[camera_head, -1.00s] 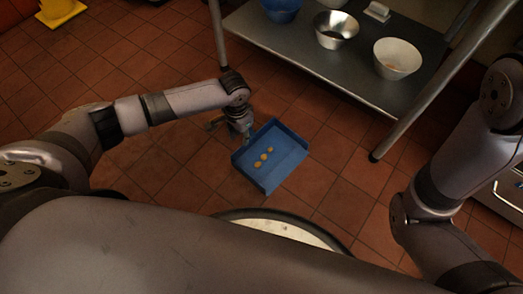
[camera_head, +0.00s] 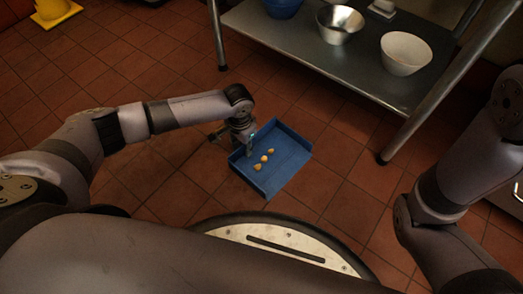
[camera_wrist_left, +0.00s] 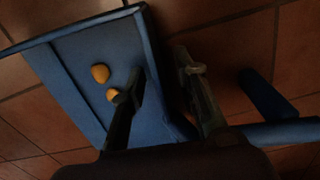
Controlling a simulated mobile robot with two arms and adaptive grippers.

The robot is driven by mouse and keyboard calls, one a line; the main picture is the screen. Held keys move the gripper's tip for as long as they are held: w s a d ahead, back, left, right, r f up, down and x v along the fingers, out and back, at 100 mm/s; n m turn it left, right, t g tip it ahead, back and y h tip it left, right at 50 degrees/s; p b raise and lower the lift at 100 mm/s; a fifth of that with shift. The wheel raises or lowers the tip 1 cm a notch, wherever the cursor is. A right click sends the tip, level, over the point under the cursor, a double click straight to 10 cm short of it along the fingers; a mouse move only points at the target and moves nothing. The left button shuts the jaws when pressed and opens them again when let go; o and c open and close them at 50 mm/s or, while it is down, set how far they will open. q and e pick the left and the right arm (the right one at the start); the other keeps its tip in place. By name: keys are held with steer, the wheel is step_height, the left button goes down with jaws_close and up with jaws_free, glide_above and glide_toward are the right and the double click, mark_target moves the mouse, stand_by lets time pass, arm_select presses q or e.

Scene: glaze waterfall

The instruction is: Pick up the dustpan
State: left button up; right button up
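The blue dustpan (camera_head: 284,172) lies on the tiled floor, with a few small yellow-orange pieces (camera_head: 264,159) in it. My left gripper (camera_head: 249,145) is low at the dustpan's left rear edge. In the left wrist view the dustpan (camera_wrist_left: 75,60) fills the upper left, with two round pieces (camera_wrist_left: 101,73) showing. My left gripper (camera_wrist_left: 160,75) straddles its blue side wall, one finger inside and the other outside. A gap shows between the outer finger and the wall, so it looks open. Blue bars (camera_wrist_left: 265,95) show at the lower right. My right gripper is out of view.
A metal table with a lower shelf (camera_head: 300,40) stands behind, holding a white bowl (camera_head: 405,55), a metal bowl (camera_head: 339,22) and a blue bowl (camera_head: 283,7). Its front leg (camera_head: 405,135) reaches the floor right of the dustpan. A yellow object (camera_head: 55,10) is at the far left.

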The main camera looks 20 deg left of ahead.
arm_select(q)
steer(key=shift+r, duration=0.1)
steer(key=shift+c, duration=0.5)
jaws_close()
